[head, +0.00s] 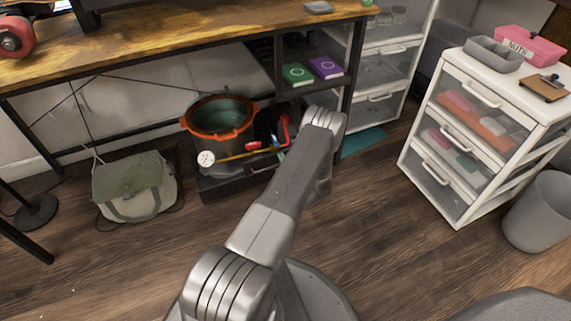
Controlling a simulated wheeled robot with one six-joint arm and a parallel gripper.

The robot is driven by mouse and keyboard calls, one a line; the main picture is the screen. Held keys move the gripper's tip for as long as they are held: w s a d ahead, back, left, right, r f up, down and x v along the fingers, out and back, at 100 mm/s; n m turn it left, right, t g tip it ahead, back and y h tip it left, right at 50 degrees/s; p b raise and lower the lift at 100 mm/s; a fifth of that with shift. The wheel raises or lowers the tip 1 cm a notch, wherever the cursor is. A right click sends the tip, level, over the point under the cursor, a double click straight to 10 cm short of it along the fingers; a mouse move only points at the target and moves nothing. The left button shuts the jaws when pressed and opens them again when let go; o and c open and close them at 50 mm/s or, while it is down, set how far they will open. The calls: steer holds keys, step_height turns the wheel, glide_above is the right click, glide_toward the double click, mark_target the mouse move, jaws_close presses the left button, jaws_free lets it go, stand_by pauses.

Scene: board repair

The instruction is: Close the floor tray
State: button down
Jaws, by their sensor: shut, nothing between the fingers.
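The floor tray (222,188) is a low dark drawer-like tray on the wooden floor under the workbench. Its front sticks out toward me. It holds loose tools, including something red (284,131) and a yellow rod-like tool (242,155) with a round white dial (206,158). A large pot with an orange rim (219,117) shows at the tray's left part; I cannot tell whether it stands in it or behind it. My arm passes in front of the tray's right end and hides it. My gripper's fingers are hidden behind my arm.
A green-grey bag (135,187) lies on the floor left of the tray. A white drawer unit (479,132) and a grey bin (540,212) stand at the right. The workbench top (180,35) overhangs the tray. The floor (120,265) in front of bag and tray is clear.

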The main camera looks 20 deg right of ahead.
steer(key=shift+w+r, duration=0.1)
steer(key=shift+w, duration=1)
steer(key=shift+w+d+r, duration=0.1)
steer(key=s+p, duration=0.3)
steer(key=s, duration=1.1)
steer(key=shift+s+d+f, duration=0.15)
steer(key=shift+s+f, duration=0.05)
steer(key=shift+s, duration=0.2)
steer(key=shift+w, duration=0.1)
steer(key=w+b, duration=0.3)
steer(key=w, duration=1)
steer(key=shift+w+a, duration=0.25)
steer(key=shift+w, duration=0.05)
